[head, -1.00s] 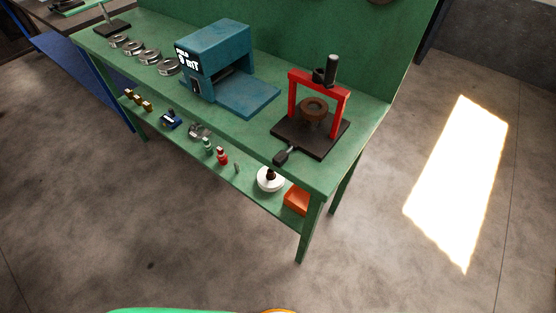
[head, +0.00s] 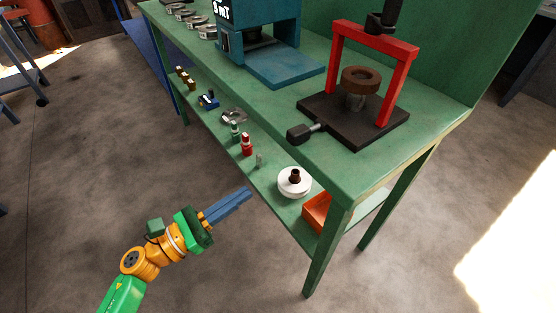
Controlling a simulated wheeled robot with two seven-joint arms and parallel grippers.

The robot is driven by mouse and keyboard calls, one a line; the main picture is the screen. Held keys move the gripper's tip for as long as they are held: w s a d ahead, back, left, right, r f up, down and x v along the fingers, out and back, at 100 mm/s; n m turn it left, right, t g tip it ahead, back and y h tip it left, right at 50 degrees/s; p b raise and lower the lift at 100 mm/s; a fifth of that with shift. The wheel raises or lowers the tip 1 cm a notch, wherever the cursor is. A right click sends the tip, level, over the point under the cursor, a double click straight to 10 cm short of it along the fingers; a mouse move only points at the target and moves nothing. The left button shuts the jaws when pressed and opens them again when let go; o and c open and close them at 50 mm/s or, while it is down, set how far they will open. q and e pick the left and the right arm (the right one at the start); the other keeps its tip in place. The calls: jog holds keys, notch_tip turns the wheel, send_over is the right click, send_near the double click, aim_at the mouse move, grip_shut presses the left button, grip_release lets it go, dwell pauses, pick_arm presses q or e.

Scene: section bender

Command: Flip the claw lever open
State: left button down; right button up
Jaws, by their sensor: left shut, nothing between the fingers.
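A small press with a red frame (head: 404,72) stands on a black base plate (head: 372,130) at the near right end of the green bench. A brown ring (head: 361,79) sits on a post inside the frame. A black-knobbed lever (head: 301,133) sticks out from the front of the base, over the bench's front edge. I cannot tell for sure that this is the claw lever. My left gripper (head: 247,193) is shut and empty, low in front of the bench, apart from the lever and down to its left. My right gripper is not in view.
The green bench (head: 345,172) has a lower shelf with a white round part (head: 294,182), an orange box (head: 316,212), a red bottle (head: 247,145) and other small items. A blue machine (head: 285,65) stands left of the press. The floor in front is clear.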

aim_at(293, 151)
pick_arm(q)
jog(key=w+d+r+p, duration=0.1)
jog(key=w+d, duration=0.1)
jog(key=w+d+r+p, duration=0.2)
jog(key=d, duration=0.1)
jog(key=w+d+r+p, duration=0.2)
jog(key=d, duration=0.1)
jog(key=shift+d, duration=0.2)
jog(key=shift+r+p, duration=0.4)
jog(key=shift+p, duration=0.1)
